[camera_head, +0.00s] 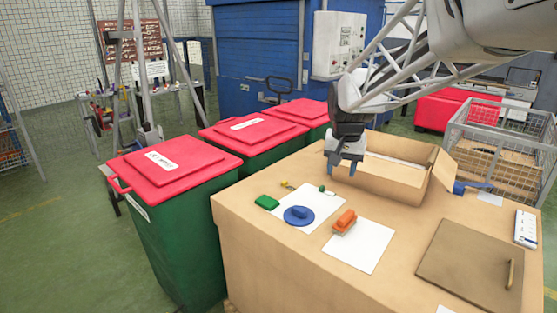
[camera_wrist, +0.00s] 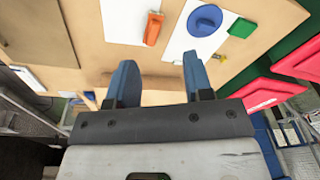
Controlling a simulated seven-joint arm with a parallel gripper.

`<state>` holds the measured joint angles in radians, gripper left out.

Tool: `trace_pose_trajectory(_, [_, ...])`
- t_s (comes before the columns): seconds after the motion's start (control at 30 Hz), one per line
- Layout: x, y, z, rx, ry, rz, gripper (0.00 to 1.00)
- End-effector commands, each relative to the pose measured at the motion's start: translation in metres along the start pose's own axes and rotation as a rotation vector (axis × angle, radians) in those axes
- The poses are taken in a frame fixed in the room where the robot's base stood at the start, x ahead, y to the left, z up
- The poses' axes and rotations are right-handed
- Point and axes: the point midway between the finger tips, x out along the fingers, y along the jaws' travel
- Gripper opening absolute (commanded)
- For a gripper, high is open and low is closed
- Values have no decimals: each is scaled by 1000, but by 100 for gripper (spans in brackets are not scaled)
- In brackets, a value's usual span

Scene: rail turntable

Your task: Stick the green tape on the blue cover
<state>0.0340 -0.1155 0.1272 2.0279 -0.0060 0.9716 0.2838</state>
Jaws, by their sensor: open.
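A small green block (camera_head: 266,202), the likely green tape, lies at the table's left edge, beside a white sheet. It also shows in the wrist view (camera_wrist: 242,27). The blue cover (camera_head: 298,215) is a round disc with a raised knob, lying on the white sheet just right of the green block. It shows at the top of the wrist view (camera_wrist: 204,20). My gripper (camera_head: 344,165) is open and empty, above the table behind the blue cover and in front of the cardboard box. Its two blue-grey fingers (camera_wrist: 159,62) stand apart in the wrist view.
An orange block (camera_head: 345,220) lies on a second white sheet (camera_head: 360,247). Small yellow (camera_head: 287,185) and green-white (camera_head: 326,190) pieces lie behind the disc. An open cardboard box (camera_head: 405,185) stands behind my gripper. A brown board (camera_head: 470,265) lies right. Red-lidded bins (camera_head: 172,165) stand left.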

Motion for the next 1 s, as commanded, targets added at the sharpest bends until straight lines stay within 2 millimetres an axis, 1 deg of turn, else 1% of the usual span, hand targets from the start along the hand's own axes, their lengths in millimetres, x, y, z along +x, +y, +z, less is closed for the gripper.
trace_pose_trajectory(0.03, [5,-3,-13,11,-5,2,47])
trace_pose_trajectory(0.1, [11,-7,-30,25,-10,3,47])
trace_pose_trajectory(0.27, [26,-16,-66,60,-23,7,47])
trace_pose_trajectory(0.57, [62,-30,-133,126,-45,15,47])
trace_pose_trajectory(0.77, [91,-39,-175,170,-58,21,47])
trace_pose_trajectory(1.0, [131,-48,-224,223,-74,29,47])
